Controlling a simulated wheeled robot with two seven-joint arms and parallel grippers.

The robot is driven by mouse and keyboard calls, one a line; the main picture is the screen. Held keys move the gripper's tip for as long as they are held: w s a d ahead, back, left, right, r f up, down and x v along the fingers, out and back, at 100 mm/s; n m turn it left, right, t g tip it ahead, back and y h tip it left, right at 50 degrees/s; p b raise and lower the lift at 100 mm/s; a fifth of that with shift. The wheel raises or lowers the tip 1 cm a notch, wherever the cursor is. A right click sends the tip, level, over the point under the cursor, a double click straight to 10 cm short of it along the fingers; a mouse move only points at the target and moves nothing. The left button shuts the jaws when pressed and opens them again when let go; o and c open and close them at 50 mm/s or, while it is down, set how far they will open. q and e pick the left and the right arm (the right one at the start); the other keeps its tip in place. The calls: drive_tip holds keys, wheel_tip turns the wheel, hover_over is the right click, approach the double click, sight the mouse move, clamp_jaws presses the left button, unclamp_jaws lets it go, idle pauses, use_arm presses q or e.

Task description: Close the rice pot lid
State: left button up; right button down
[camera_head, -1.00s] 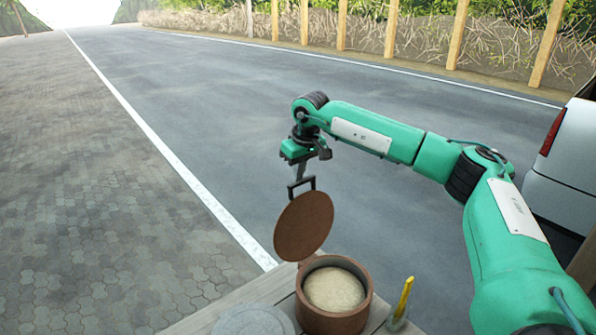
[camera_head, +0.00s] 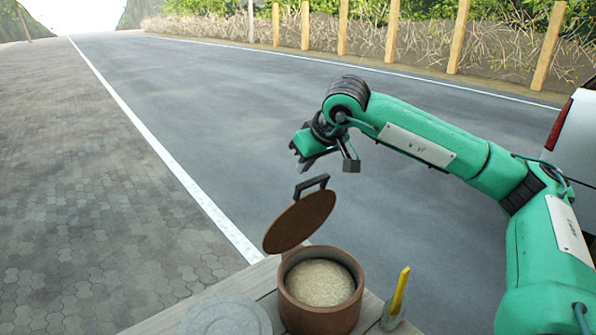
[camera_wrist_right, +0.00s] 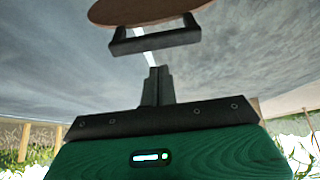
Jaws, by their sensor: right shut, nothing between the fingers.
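The rice pot (camera_head: 320,312) is a round brown pot filled with pale rice (camera_head: 321,282), open at the top. Its brown lid (camera_head: 300,221) stands tilted up at the pot's back left rim. The lid's dark handle (camera_head: 312,184) sticks up behind its upper edge. My right gripper (camera_head: 305,167) is above the handle and apart from it, its fingertips hard to make out there. In the right wrist view, its fingers (camera_wrist_right: 155,75) are shut and empty, with the handle (camera_wrist_right: 155,40) and lid edge (camera_wrist_right: 148,12) just beyond the tips. My left gripper is out of view.
The pot stands on a wooden surface (camera_head: 262,280). A grey round lid or plate (camera_head: 225,318) lies left of it. A small cup with a yellow stick (camera_head: 400,290) stands to the right. A white vehicle (camera_head: 570,140) is at the far right; open road lies behind.

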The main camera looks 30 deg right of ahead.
drive_tip(key=shift+s+d+f+b, duration=0.3)
drive_tip(key=shift+s+b, duration=0.15)
drive_tip(key=shift+s, duration=0.15)
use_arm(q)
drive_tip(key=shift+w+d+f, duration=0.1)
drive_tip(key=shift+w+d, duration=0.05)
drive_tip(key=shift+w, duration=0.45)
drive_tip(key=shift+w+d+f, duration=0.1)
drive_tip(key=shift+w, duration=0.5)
use_arm(e)
drive_tip(key=shift+s+a+r+t, duration=0.15)
drive_tip(key=shift+a+r+t, duration=0.05)
drive_tip(key=shift+a+t, duration=0.1)
drive_tip(key=shift+d, duration=0.15)
